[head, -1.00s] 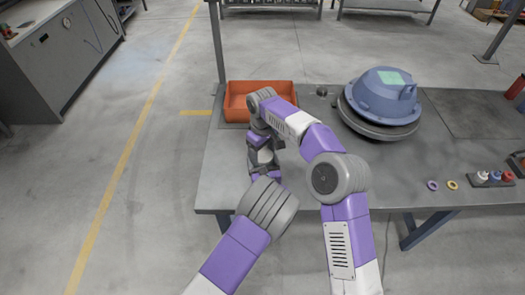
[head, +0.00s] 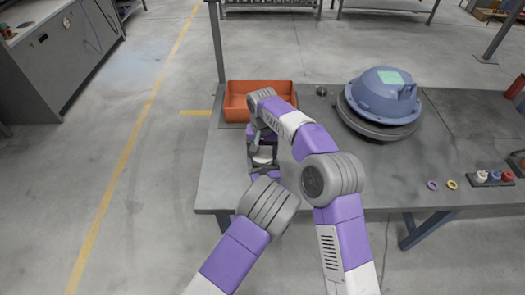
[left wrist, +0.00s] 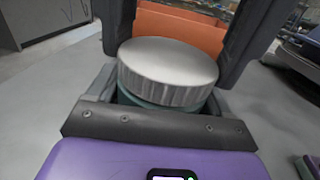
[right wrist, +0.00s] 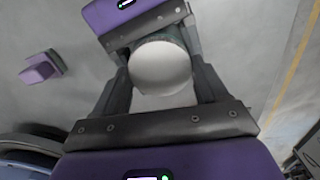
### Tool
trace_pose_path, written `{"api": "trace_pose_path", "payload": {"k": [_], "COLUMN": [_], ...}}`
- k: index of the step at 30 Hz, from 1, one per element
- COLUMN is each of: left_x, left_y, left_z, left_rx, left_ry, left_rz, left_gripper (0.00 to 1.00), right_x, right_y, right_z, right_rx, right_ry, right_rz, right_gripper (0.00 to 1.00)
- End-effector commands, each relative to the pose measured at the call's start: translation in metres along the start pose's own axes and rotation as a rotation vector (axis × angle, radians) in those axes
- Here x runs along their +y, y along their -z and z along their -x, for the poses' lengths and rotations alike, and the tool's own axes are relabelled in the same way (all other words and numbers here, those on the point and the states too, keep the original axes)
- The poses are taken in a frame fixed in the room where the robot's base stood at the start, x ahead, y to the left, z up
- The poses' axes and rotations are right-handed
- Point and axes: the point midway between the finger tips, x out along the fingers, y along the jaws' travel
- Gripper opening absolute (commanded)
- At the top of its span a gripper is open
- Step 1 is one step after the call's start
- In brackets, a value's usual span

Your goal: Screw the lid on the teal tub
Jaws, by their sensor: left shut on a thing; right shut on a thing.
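A silver lid (left wrist: 168,65) sits on top of the teal tub (left wrist: 150,100), between the dark fingers of my left gripper (left wrist: 180,45). Only a narrow strip of the tub shows under the lid, so I cannot tell how far the lid is turned. My left gripper is shut on the tub. In the right wrist view the round lid (right wrist: 160,67) lies between the fingers of my right gripper (right wrist: 158,62), which is shut on it. In the head view the lid (head: 262,158) shows as a pale disc under my right gripper, with both grippers partly hidden by my arms.
An orange bin (head: 240,112) stands on the grey table (head: 225,185) just behind the grippers. A blue hood (head: 385,95) on a dark round base is to the right. Small rings (head: 432,185) and several coloured pieces (head: 495,177) lie at the right front edge.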

Motion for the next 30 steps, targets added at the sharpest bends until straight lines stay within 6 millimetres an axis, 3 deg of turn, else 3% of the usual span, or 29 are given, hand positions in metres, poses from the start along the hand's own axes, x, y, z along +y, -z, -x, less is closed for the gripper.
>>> {"api": "trace_pose_path", "payload": {"k": [1,2,6,15,24,30], "left_x": [0.0,0.0,0.0,0.0,0.0,-0.001], "left_y": [0.0,0.0,0.0,0.0,0.0,0.0], "left_z": [0.0,0.0,0.0,0.0,0.0,0.001], "left_rx": [0.0,0.0,0.0,0.0,0.0,-0.001], "left_ry": [0.0,0.0,0.001,0.001,0.001,0.003], "left_rz": [0.0,0.0,0.0,0.0,0.001,-0.001], "left_gripper": [0.0,0.0,0.0,0.0,0.0,0.0], "right_x": [-0.001,-0.001,0.0,0.0,-0.001,-0.002], "right_y": [0.0,0.0,0.0,0.0,0.0,-0.001], "right_z": [0.0,0.0,0.0,0.002,0.039,0.046], "right_rx": [0.0,0.0,0.0,0.001,0.002,0.0], "right_ry": [0.001,0.001,0.001,0.001,0.002,0.001], "right_rz": [0.001,0.002,0.002,0.003,0.003,0.007], "right_gripper": [0.36,0.76,0.97,0.98,0.98,0.98]}}
